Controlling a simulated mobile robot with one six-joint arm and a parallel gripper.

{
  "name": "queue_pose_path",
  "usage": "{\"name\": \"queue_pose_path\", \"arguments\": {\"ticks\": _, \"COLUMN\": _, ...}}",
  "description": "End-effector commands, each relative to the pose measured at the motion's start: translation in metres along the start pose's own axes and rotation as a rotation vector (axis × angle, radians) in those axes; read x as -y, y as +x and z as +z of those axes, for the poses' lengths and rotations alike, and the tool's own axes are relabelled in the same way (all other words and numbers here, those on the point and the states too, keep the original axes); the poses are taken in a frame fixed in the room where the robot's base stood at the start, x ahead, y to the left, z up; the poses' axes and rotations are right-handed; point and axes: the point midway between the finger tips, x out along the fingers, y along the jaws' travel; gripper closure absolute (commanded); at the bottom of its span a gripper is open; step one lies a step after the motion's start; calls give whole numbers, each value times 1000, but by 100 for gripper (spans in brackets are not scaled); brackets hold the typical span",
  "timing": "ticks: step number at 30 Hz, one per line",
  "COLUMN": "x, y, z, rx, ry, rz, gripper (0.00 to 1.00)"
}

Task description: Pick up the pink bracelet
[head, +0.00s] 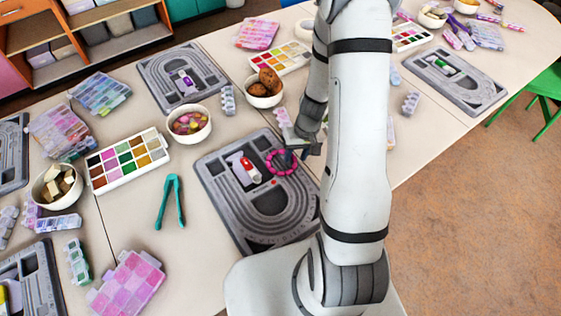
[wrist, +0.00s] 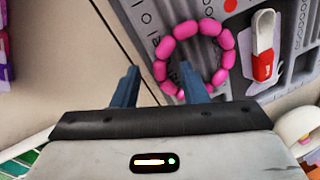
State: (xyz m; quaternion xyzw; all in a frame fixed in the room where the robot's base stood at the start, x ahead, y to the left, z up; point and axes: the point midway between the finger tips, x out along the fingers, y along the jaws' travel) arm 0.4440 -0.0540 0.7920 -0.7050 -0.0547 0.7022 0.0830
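The pink bracelet (head: 269,161) is a ring of chunky pink beads on the grey bead board (head: 215,192). It also shows in the wrist view (wrist: 186,29), near the top middle. My gripper (head: 288,157) is at the bracelet, over the board's upper right part. In the wrist view my gripper (wrist: 160,70) is open, with its two blue fingers apart. The right finger appears within the ring and the left finger outside it, with pink beads between. Whether the fingers touch the beads or are still above them cannot be told. The right finger hides part of the ring.
A red-and-white tube (head: 250,170) lies on the board just left of the bracelet. A bowl of brown pieces (head: 264,92), a bowl of mixed beads (head: 190,123), a bead palette (head: 128,160) and teal tweezers (head: 170,203) stand around. Bare table shows between them.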

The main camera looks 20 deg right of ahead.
Motion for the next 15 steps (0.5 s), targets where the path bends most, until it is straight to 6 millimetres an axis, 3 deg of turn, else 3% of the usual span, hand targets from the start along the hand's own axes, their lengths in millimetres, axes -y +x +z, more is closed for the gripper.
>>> {"name": "queue_pose_path", "arguments": {"ticks": 2, "x": 0, "y": 0, "z": 0, "rx": 0, "ry": 0, "rz": 0, "gripper": 61}}
{"name": "queue_pose_path", "arguments": {"ticks": 15, "x": 1, "y": 0, "z": 0, "rx": 1, "ry": -2, "rz": 0, "gripper": 97}}
